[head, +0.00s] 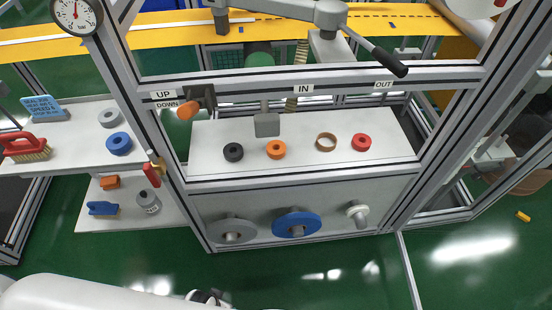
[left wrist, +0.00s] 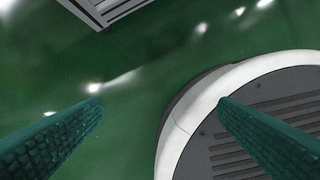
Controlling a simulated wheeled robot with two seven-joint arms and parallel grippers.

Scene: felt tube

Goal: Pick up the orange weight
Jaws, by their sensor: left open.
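The orange weight (head: 276,149) is a short ring with a hole, lying flat on the white shelf (head: 205,133) inside the metal frame. It sits between a black ring weight (head: 233,152) on its left and a brown ring (head: 326,142) on its right. A red ring weight (head: 361,142) lies farther right. My left gripper (left wrist: 160,104) shows in the left wrist view, its two green ribbed fingers wide apart with nothing between them, over the green floor and far from the weight. The orange weight is not in that view. My right gripper is in neither view.
A grey block with a stem (head: 266,124) stands behind the orange weight. A frame bar (head: 340,76) crosses above the shelf, with an orange knob (head: 187,110) at its left. Discs (head: 297,224) project from the front panel. Side shelves (head: 75,160) at left hold tools.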

